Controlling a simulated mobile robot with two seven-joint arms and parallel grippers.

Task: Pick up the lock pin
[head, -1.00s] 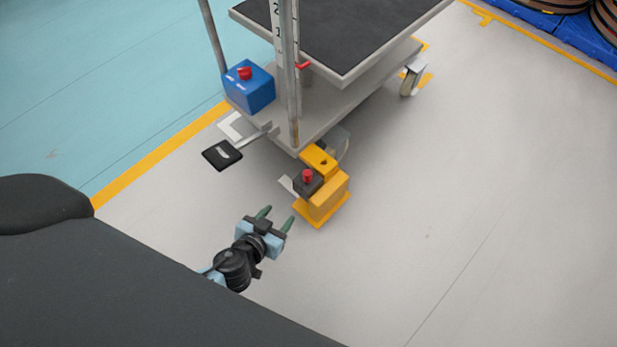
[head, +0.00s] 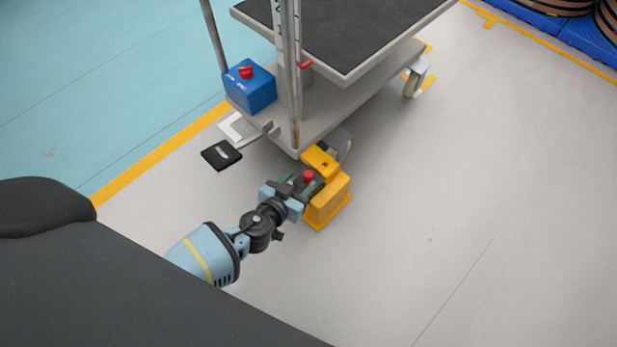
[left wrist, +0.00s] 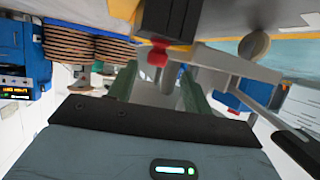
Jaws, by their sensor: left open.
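The lock pin has a red knob (head: 308,175) and sits at the yellow floor block (head: 328,198) at the corner of the cart. My left gripper (head: 299,182) is open, with its green fingers close to the red knob. In the left wrist view the red knob (left wrist: 157,54) shows between and just beyond the two fingertips (left wrist: 158,78), with nothing held. The pin's shaft is hidden, and I cannot tell whether a finger touches the knob. My right gripper is in neither view.
The grey cart (head: 345,110) stands over the block, with an upright post (head: 290,90) close by. A blue box with a red button (head: 250,88) sits on its deck. A black pedal (head: 221,155) sticks out at the left. The floor at right is clear.

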